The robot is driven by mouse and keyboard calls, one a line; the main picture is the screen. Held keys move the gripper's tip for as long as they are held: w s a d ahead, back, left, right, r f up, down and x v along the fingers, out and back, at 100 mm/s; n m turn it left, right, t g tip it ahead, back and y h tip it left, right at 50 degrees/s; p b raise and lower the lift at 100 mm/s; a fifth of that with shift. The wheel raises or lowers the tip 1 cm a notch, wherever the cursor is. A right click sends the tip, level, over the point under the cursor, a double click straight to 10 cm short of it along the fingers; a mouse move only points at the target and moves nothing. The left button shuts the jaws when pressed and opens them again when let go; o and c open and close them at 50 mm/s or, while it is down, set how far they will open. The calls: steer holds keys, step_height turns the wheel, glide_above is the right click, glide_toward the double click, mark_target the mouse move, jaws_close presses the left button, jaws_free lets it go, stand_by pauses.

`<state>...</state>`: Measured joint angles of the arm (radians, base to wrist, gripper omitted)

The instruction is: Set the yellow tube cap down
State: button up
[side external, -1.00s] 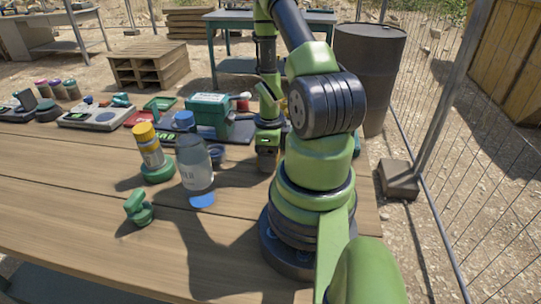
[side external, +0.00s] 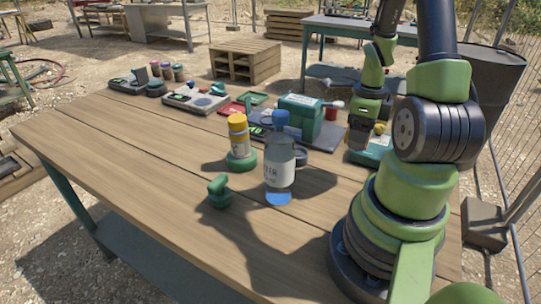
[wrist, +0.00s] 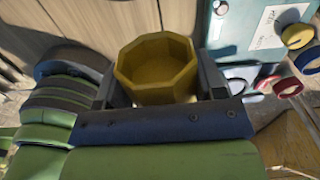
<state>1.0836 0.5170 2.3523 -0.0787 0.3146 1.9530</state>
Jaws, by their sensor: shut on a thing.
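The yellow cap (wrist: 158,65) is held between the two fingers of my gripper (wrist: 158,85) in the wrist view. It looks like a hollow, many-sided cup with its opening towards the camera. In the side external view my gripper (side external: 362,132) points down above the right part of the table, right of the green box. The cap's underside is hidden, so I cannot tell whether it touches anything. A small yellow shape (side external: 381,128) shows beside the fingers; I cannot tell if it is the cap.
The green box (side external: 302,118) stands close left of my gripper. A clear bottle (side external: 280,172), a yellow-topped container (side external: 238,137) and a small green object (side external: 218,192) stand nearer the front. A scale (side external: 197,100) is farther back. The table's left front is bare.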

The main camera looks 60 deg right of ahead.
step_height(320, 180, up, 6)
steer(key=shift+f, duration=0.25)
steer(key=w+d+n, duration=0.2)
steer(key=w+n, duration=0.1)
steer(key=w, duration=0.8)
steer(key=n, duration=0.6)
glide_above(190, 180)
step_height(190, 180, down, 10)
steer(key=shift+w+f, duration=0.1)
steer(key=shift+f, duration=2.5)
steer(key=shift+f, duration=0.15)
